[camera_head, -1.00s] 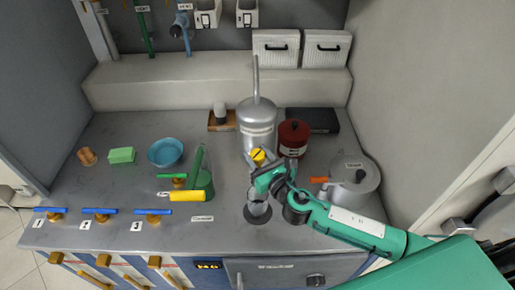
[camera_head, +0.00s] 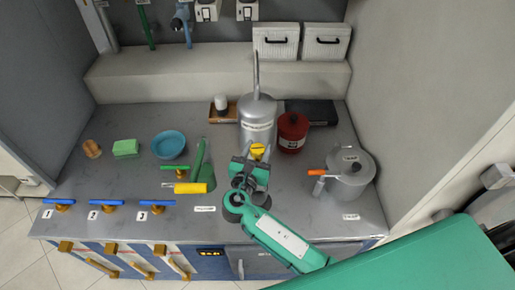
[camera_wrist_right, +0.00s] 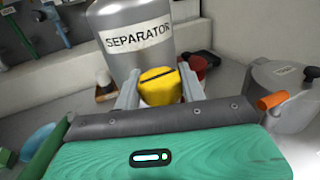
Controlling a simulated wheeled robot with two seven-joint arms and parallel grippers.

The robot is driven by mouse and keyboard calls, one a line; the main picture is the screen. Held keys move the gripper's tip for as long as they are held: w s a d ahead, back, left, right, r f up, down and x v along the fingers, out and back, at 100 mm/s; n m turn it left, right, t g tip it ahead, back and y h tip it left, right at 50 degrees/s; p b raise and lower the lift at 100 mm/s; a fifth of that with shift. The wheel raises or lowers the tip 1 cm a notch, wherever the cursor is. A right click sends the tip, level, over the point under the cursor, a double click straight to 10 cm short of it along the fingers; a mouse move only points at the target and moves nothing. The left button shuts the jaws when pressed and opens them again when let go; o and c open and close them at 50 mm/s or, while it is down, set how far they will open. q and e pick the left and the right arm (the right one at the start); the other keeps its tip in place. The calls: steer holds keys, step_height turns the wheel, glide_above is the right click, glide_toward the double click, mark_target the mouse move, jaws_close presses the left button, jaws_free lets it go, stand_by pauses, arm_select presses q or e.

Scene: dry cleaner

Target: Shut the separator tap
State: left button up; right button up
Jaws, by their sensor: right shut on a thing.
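The separator (camera_head: 257,120) is a silver cylinder with a thin upright pipe, standing on the counter. Its label reads SEPARATOR in the right wrist view (camera_wrist_right: 138,38). The tap is a yellow round knob (camera_head: 257,149) with a dark line, low on the separator's front. In the right wrist view the yellow knob (camera_wrist_right: 160,86) sits between my two fingers, its line nearly level across the picture. My right gripper (camera_head: 252,162) is shut on the knob from the front. The gripper and arm hide what is below the tap. My left gripper is not in view.
A red canister (camera_head: 293,132) stands close right of the separator. A grey lidded pot (camera_head: 349,172) with an orange handle stands further right. A green container with a yellow handle (camera_head: 190,188), a blue bowl (camera_head: 169,145) and blue-handled valves (camera_head: 157,204) are left.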

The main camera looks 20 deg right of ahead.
steer(key=shift+m+g+h, duration=0.6)
steer(key=shift+h, duration=0.2)
steer(key=o, duration=1)
steer(key=shift+c, duration=0.2)
steer(key=shift+s+a+f, duration=0.1)
steer(key=shift+s+a, duration=0.1)
steer(key=shift+s, duration=0.05)
steer(key=b+v, duration=0.4)
steer(key=v, duration=0.9)
steer(key=shift+d, duration=0.1)
